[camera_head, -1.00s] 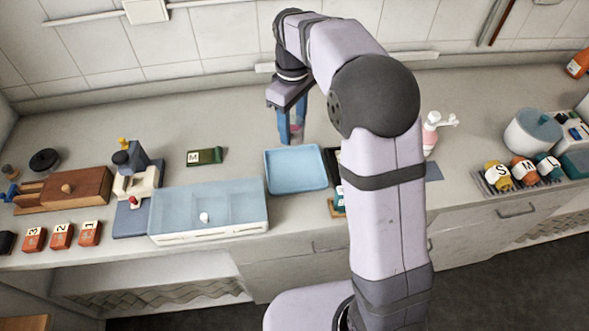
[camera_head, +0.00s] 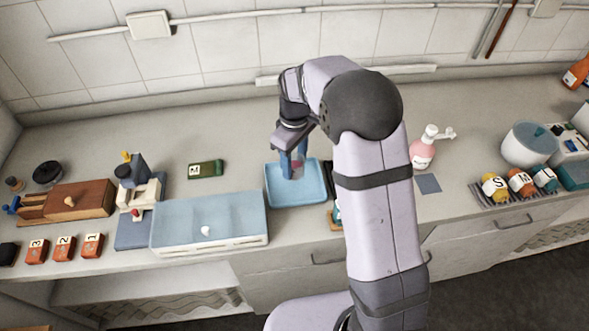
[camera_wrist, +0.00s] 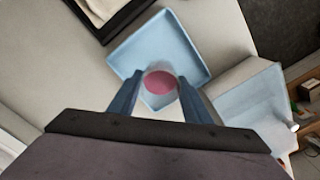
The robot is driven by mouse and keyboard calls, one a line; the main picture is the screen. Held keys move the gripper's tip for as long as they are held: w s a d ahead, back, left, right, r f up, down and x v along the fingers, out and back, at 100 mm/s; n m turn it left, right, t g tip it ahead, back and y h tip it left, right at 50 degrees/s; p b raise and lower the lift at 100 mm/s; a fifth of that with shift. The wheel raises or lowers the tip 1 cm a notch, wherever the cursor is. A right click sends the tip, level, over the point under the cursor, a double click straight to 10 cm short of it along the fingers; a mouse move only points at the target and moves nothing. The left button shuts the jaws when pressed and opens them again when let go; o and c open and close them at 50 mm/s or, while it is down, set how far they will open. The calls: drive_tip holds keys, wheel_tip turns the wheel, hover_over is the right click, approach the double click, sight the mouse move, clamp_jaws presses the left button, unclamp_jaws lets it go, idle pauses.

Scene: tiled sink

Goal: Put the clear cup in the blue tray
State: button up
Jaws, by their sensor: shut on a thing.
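The blue tray (camera_head: 297,196) lies on the counter in the middle of the head view, and it also fills the upper middle of the wrist view (camera_wrist: 190,47). My gripper (camera_head: 293,171) points down over the tray's back part. In the wrist view, its blue fingers (camera_wrist: 160,95) are shut on the clear cup (camera_wrist: 160,83), which shows a pink round inside. The cup (camera_head: 296,173) is small and partly hidden by the fingers in the head view. I cannot tell whether its bottom touches the tray.
A box with a blue translucent lid (camera_head: 208,222) stands left of the tray. A green block (camera_head: 206,169) lies behind it. The counter behind the tray is clear.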

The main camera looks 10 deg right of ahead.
sight(294, 172)
drive_tip(key=shift+f+p, duration=0.6)
drive_tip(key=shift+f, duration=1.45)
drive_tip(key=shift+f, duration=0.2)
drive_tip(key=o, duration=1.2)
drive_tip(key=shift+c, duration=0.2)
drive_tip(key=shift+r, duration=0.1)
wheel_tip(294, 172, up, 12)
drive_tip(key=b, duration=0.2)
drive_tip(key=shift+r+b, duration=0.15)
drive_tip(key=shift+b, duration=0.25)
